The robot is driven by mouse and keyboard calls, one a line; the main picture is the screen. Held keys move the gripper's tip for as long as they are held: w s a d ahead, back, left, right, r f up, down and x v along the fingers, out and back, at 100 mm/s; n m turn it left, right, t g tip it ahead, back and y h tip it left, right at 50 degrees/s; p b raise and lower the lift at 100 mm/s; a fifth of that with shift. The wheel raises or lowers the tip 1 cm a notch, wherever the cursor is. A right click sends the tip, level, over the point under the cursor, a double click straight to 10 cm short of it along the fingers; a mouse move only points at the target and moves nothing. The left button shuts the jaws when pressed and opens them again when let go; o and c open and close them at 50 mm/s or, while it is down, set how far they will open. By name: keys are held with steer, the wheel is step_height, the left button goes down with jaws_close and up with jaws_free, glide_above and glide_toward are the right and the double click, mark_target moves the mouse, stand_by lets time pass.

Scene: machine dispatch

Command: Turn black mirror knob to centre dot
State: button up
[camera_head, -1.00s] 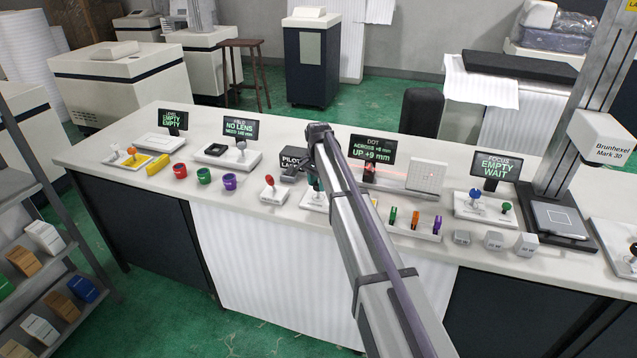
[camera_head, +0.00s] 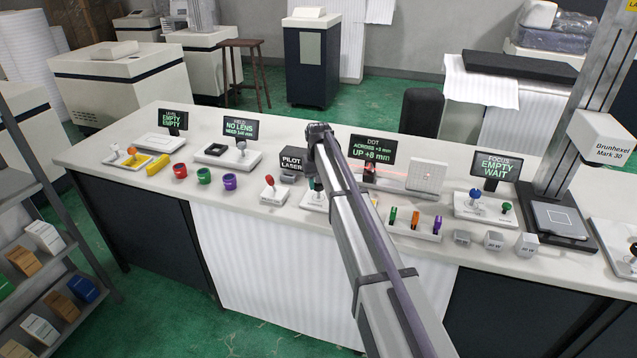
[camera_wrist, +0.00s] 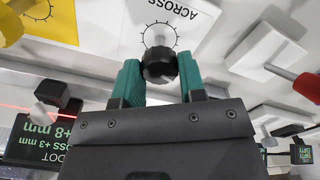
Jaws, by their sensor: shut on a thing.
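In the wrist view a black knob (camera_wrist: 158,66) sits on a grey shaft over a ring of tick marks on a white panel (camera_wrist: 186,42) lettered ACROSS. The green fingers of my gripper (camera_wrist: 160,76) are on either side of the knob and shut on it. In the head view my arm hides the knob and most of its panel. The DOT display (camera_head: 373,149) reads UP +8 mm; its small ACROSS line reads about +3 mm in the wrist view. A white gridded target (camera_head: 427,174) stands right of it, with a faint red beam nearby.
The pilot laser box (camera_head: 292,160) is left of my arm. A red-topped lever (camera_head: 270,186) stands in front of it. A tray with coloured pieces (camera_head: 413,229) is to the right. A yellow plate (camera_wrist: 60,18) and a red knob (camera_wrist: 306,85) flank the panel in the wrist view.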

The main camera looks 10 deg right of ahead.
steer(key=shift+n, duration=1.5)
steer(key=o, duration=0.9)
step_height(320, 180, up, 11)
steer(key=p, duration=1.1)
steer(key=shift+f, duration=0.1)
